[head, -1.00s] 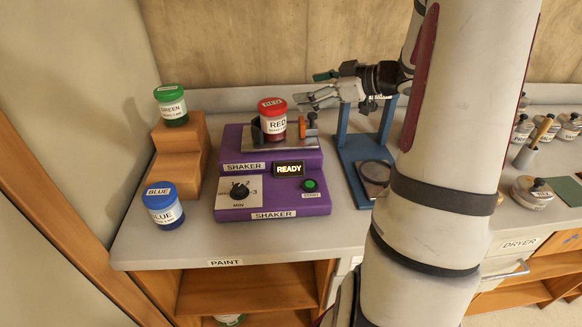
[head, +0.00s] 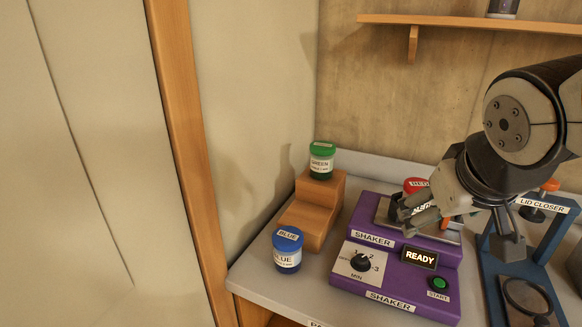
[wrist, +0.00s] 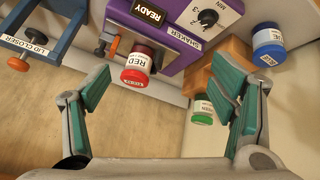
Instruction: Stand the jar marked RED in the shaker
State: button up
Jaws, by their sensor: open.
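The jar marked RED (wrist: 137,68), with a red lid, stands on the upper plate of the purple shaker (wrist: 180,22), beside an orange-knobbed clamp (wrist: 111,47). In the head view the RED jar (head: 416,184) is mostly hidden by my gripper (head: 414,210); only its lid shows clearly. The shaker (head: 388,280) has a lit READY display, a dial and a green start button. In the wrist view my gripper (wrist: 162,76) is open. The jar shows between its spread green-padded fingers, nearer the left one, with visible gaps and no contact seen.
A GREEN jar (head: 321,161) stands on a wooden step (head: 316,205), left of the shaker. A BLUE jar (head: 287,251) stands on the counter in front of the step. The blue lid closer (head: 492,262) is close on the shaker's right. A shelf (head: 470,24) is above.

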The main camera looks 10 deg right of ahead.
jog(key=s+a+f+n+g+y, duration=0.1)
jog(key=s+a+f+g+y, duration=0.1)
jog(key=s+a, duration=0.6)
jog(key=shift+s+a+f+g+y, duration=0.25)
jog(key=shift+s+f+g+y, duration=0.25)
jog(key=shift+s, duration=0.35)
